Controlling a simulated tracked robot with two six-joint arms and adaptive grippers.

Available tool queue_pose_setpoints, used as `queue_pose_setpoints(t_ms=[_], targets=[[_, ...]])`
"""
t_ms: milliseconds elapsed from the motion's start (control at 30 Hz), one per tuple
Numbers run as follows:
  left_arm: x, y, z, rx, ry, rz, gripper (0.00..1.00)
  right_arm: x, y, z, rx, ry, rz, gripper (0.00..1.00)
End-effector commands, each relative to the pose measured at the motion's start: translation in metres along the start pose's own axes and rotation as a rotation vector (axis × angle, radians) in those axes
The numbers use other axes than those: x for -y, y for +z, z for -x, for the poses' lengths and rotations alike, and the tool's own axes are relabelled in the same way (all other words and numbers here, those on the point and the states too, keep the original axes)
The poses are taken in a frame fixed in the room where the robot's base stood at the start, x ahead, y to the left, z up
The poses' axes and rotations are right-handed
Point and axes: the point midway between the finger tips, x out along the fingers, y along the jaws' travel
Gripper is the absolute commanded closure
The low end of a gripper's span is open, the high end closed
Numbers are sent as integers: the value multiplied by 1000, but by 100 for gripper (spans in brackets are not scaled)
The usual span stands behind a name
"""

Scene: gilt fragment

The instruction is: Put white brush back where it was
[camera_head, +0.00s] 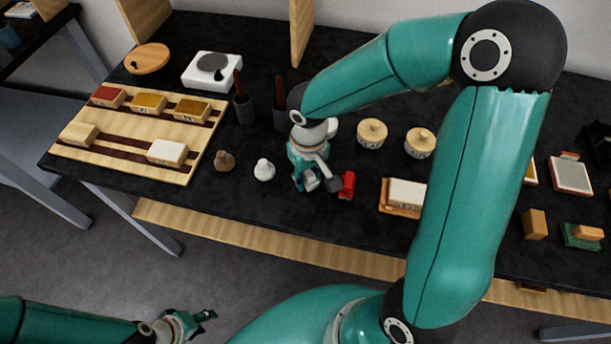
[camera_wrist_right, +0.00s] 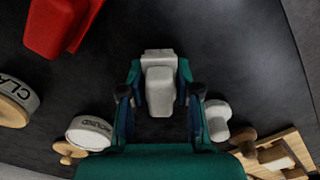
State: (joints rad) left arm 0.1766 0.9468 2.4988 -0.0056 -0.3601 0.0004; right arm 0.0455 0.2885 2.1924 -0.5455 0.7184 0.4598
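My right gripper (camera_head: 314,182) is low over the middle of the black table. In the right wrist view its two teal fingers (camera_wrist_right: 160,84) stand on either side of a pale grey-white block with a narrower part, which looks like the white brush (camera_wrist_right: 160,98), and appear shut on it. I cannot tell whether its far end touches the table. A similar red piece (camera_head: 347,185) stands just right of the gripper; it also shows in the right wrist view (camera_wrist_right: 58,25). My left gripper (camera_head: 205,316) is low at the front left, off the table; its fingers are too small to judge.
A wooden rack (camera_head: 108,150) with coloured blocks lies at left. A brown knobbed piece (camera_head: 224,162) and a white one (camera_head: 264,170) stand left of the gripper. Two lidded jars (camera_head: 372,133) (camera_head: 420,143) stand behind right. A white block (camera_head: 406,193) sits on a wooden tray.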

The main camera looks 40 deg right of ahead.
Motion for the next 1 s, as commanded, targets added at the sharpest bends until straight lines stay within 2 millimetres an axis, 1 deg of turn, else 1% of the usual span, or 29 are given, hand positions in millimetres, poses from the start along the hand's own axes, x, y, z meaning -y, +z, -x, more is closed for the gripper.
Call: queue_pose_setpoints(t_ms=[33, 100, 133, 433, 567, 667, 767, 1000], targets=[[0, 0, 0, 0, 0, 0, 60, 0, 0, 0, 0, 0, 0, 59], [0, 0, 0, 0, 0, 0, 60, 0, 0, 0, 0, 0, 0, 47], [0, 0, 0, 0, 0, 0, 60, 0, 0, 0, 0, 0, 0, 43], [0, 0, 1, 0, 0, 0, 60, 0, 0, 1, 0, 0, 0, 43], [-1, 0, 3, 0, 0, 0, 60, 0, -1, 7, -2, 1, 0, 43], [-1, 0, 4, 0, 0, 0, 60, 0, -2, 20, -6, 1, -2, 43], [-2, 0, 4, 0, 0, 0, 60, 0, -1, 38, -7, -1, 0, 43], [-2, 0, 5, 0, 0, 0, 60, 0, -2, 87, -7, -1, 1, 43]])
